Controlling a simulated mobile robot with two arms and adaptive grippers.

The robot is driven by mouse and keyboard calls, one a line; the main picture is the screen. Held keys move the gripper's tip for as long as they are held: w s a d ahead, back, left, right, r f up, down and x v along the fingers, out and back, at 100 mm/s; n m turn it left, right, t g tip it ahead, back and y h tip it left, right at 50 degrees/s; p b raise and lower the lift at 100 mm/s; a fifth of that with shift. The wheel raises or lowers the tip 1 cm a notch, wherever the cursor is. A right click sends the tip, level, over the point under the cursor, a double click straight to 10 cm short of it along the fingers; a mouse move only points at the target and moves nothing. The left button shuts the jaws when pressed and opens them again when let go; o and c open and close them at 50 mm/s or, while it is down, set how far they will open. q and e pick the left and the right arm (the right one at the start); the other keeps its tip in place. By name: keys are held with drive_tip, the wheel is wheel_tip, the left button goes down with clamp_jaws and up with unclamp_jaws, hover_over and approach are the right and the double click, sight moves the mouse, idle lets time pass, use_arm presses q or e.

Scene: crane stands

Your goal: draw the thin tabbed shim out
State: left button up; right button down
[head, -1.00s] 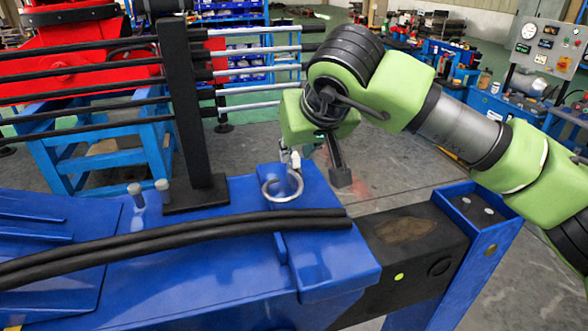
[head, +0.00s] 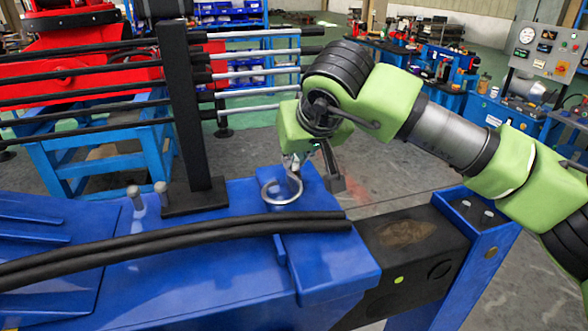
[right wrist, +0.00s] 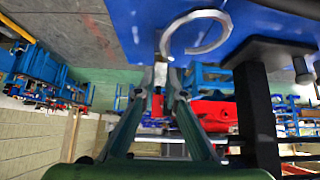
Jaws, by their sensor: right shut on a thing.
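The shim is a thin silver open ring with a tab (head: 268,193), at the blue block on top of the blue beam. My right gripper (head: 292,161) reaches down from the right, just behind the ring. In the right wrist view the ring (right wrist: 222,37) shows against the blue surface. Its tab runs to the tips of my right gripper (right wrist: 161,84), which is shut on it. Whether the ring rests on the block or sits in a slot, I cannot tell. My left gripper is not in view.
Two black hoses (head: 180,237) cross the beam in front of the ring. A black post (head: 185,100) with several rods stands to the left, near two short pegs (head: 161,193). A dark beam end (head: 410,240) lies to the right. Open floor lies behind the block.

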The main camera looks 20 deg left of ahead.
drive_tip(key=shift+r, duration=0.15)
drive_tip(key=shift+r+p, duration=2.2)
drive_tip(key=shift+r, duration=0.9)
